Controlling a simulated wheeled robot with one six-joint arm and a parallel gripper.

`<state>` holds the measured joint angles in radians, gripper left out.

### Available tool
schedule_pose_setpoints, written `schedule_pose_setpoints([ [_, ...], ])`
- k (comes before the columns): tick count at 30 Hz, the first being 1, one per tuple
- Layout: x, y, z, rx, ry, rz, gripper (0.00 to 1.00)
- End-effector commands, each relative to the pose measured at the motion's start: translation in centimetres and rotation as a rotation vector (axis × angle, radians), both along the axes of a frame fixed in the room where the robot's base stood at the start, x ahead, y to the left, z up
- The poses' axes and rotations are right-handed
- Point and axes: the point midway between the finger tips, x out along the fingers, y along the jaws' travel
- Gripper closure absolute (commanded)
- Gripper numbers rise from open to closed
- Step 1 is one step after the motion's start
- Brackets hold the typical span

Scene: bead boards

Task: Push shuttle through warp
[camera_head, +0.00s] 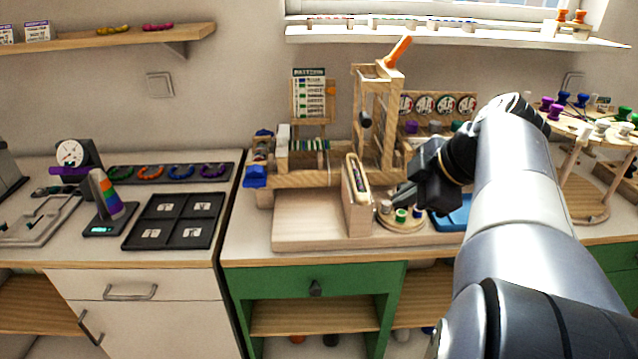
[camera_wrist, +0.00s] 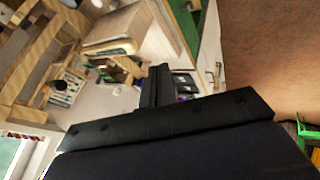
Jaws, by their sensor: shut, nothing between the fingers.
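The wooden loom (camera_head: 376,112) stands on the middle table, with an orange-handled lever at its top. Striped threads, apparently the warp (camera_head: 305,145), show at its left part. What looks like the shuttle (camera_head: 358,180), a long pale piece with rounded ends, lies in the top of an upright wooden block (camera_head: 358,212) in front of the loom. In the wrist view the block (camera_wrist: 128,25) and the pale piece (camera_wrist: 108,48) show at the upper left. My gripper (camera_head: 396,198) is shut and empty, just right of the block and apart from it. Its fingers (camera_wrist: 158,82) show in the wrist view.
A round holder with several colored spools (camera_head: 402,216) stands below my gripper. A blue tray (camera_head: 455,216) is partly hidden behind my arm. A round spool stand (camera_head: 585,205) is at the right. The pale wooden base (camera_head: 310,225) left of the block is clear.

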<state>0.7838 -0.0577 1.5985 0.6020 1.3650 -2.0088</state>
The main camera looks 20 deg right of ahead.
Motion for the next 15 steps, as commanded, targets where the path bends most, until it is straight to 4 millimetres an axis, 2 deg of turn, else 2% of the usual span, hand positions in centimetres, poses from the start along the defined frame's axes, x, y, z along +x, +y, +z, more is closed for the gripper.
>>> schedule_pose_setpoints([
  [5, 0.8, 0.2, -1.0, -0.004, -0.006, 0.012, 1.00],
  [15, 4.6, 1.9, -6.7, -0.001, -0.001, 0.012, 1.00],
])
